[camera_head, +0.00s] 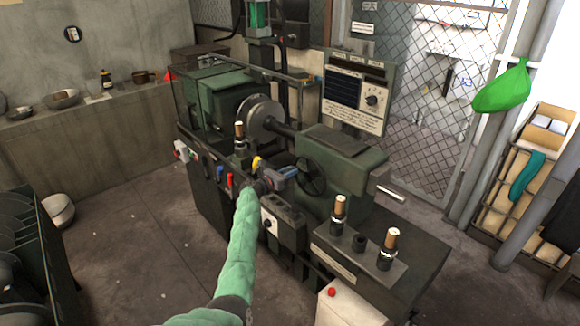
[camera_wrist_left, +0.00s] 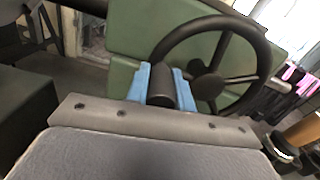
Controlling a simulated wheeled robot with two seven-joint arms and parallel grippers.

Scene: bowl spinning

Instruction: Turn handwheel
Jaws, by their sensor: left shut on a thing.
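The black spoked handwheel (camera_head: 311,176) is on the front of the green tailstock of the lathe. In the left wrist view the handwheel (camera_wrist_left: 211,82) fills the upper right, with a dark cylindrical handle (camera_wrist_left: 186,97) on its near side. My left gripper (camera_head: 286,173) is at the left side of the wheel in the head view. In the left wrist view its blue fingers (camera_wrist_left: 163,84) are on either side of the handle, closed on it. The palm hides the lower part of the handle. My right gripper is not in view.
The green lathe (camera_head: 345,160) stands around the wheel, with a control panel (camera_head: 358,90) behind. Wooden-handled tools (camera_head: 338,212) stand on a shelf at the front right. Coloured levers (camera_head: 229,180) are left of my arm. A bench with bowls (camera_head: 62,98) is at the left wall.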

